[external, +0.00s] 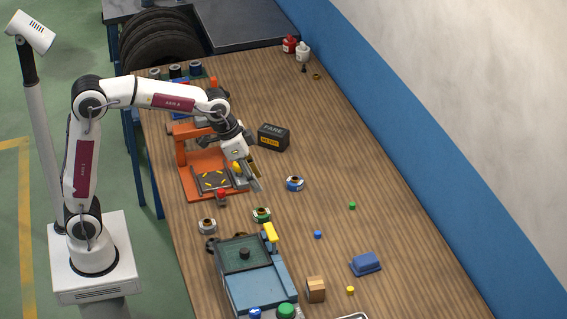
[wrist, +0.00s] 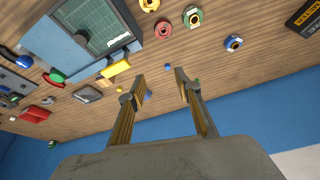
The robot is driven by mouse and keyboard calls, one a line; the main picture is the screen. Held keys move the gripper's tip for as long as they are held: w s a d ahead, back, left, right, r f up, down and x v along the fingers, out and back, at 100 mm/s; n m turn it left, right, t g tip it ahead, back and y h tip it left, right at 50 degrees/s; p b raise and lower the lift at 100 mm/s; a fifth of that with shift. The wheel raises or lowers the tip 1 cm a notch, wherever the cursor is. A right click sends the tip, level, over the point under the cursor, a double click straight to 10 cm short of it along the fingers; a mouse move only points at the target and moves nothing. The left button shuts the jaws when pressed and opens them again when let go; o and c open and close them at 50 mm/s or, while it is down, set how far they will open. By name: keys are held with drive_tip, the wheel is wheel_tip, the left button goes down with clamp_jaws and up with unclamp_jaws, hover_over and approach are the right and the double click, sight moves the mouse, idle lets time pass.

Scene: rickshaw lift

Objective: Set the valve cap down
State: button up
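Several small coloured pieces lie loose on the wooden bench; I cannot tell which, if any, is the valve cap. They are a green one (external: 352,205), a blue one (external: 317,234) and a yellow one (external: 350,290). The blue one (wrist: 168,67) and yellow one (wrist: 119,89) also show in the wrist view. My gripper (external: 257,186) is above the bench, beside the orange fixture (external: 185,150). In the wrist view my gripper (wrist: 160,85) has its two fingers well apart, with nothing visible held between them.
A blue-ringed part (external: 295,184), a green-ringed part (external: 262,215) and a grey-ringed part (external: 207,226) stand near the gripper. A black box (external: 273,137) is behind. A blue machine (external: 255,285) fills the front left. The right side of the bench is mostly clear.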

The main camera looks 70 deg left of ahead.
drive_tip(key=w+d+f, duration=0.1)
drive_tip(key=w+f, duration=0.4)
drive_tip(key=w, duration=0.3)
drive_tip(key=m+g, duration=0.1)
drive_tip(key=m, duration=0.1)
approach(317, 233)
drive_tip(key=shift+w+d+f+h, duration=0.1)
drive_tip(key=shift+d+f+h, duration=0.05)
drive_tip(key=shift+f+h, duration=0.15)
drive_tip(key=shift+x, duration=1.25)
drive_tip(key=shift+w+a+f, duration=0.15)
drive_tip(key=shift+w+f, duration=0.1)
drive_tip(key=shift+f, duration=0.7)
drive_tip(key=shift+w+a+f, duration=0.1)
drive_tip(key=shift+w+f, duration=0.15)
drive_tip(key=shift+f, duration=0.65)
drive_tip(key=shift+w+d+f, duration=0.1)
drive_tip(key=shift+w+f, duration=0.1)
drive_tip(key=shift+f, duration=0.5)
